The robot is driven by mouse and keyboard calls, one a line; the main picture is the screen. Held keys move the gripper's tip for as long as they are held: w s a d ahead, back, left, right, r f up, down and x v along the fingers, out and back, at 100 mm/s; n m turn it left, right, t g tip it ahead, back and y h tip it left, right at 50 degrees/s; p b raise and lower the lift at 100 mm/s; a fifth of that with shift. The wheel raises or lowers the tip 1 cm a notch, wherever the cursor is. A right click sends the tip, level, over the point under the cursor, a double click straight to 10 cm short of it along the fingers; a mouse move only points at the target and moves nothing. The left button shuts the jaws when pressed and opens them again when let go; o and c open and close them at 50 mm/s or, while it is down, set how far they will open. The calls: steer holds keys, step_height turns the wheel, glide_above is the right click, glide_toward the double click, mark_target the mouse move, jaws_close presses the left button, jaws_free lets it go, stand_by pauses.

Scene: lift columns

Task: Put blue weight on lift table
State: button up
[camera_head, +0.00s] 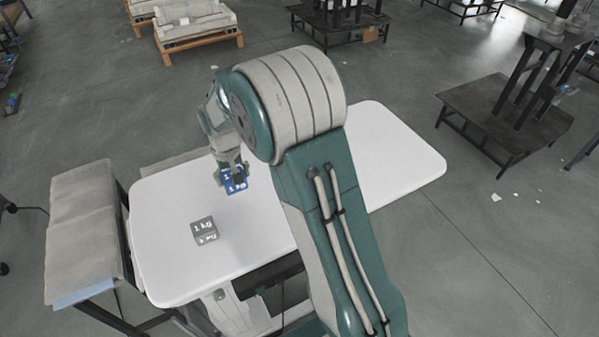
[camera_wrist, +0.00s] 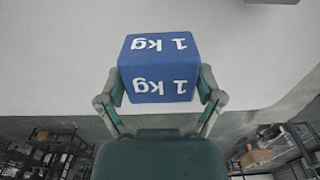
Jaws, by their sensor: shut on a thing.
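The blue weight (camera_head: 236,183) is a small cube marked "1 kg". My gripper (camera_head: 229,170) is shut on it, over the white lift table (camera_head: 170,275). In the wrist view the blue weight (camera_wrist: 158,68) sits between the two fingers of my gripper (camera_wrist: 160,92), one on each side. The white table top (camera_wrist: 60,60) fills the background there. I cannot tell whether the weight touches the table or hangs just above it. My arm hides the middle of the table in the head view.
A grey cube marked "1 kg" (camera_head: 204,231) stands on the table, nearer the camera and left of the blue weight. A padded grey bench (camera_head: 85,225) is at the table's left. The table's right part is clear. A dark rack (camera_head: 505,115) stands on the floor further right.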

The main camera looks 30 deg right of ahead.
steer(key=s+a+r, duration=0.2)
steer(key=a+r, duration=0.4)
steer(key=a, duration=0.3)
glide_above(263, 211)
steer(key=f, duration=0.9)
steer(key=shift+w+a, duration=0.1)
steer(key=shift+a, duration=0.3)
steer(key=f, duration=0.3)
steer(key=shift+d, duration=0.35)
steer(key=shift+f, duration=0.4)
steer(key=o, duration=1.1)
steer(key=shift+f, duration=0.1)
steer(key=shift+c, duration=0.2)
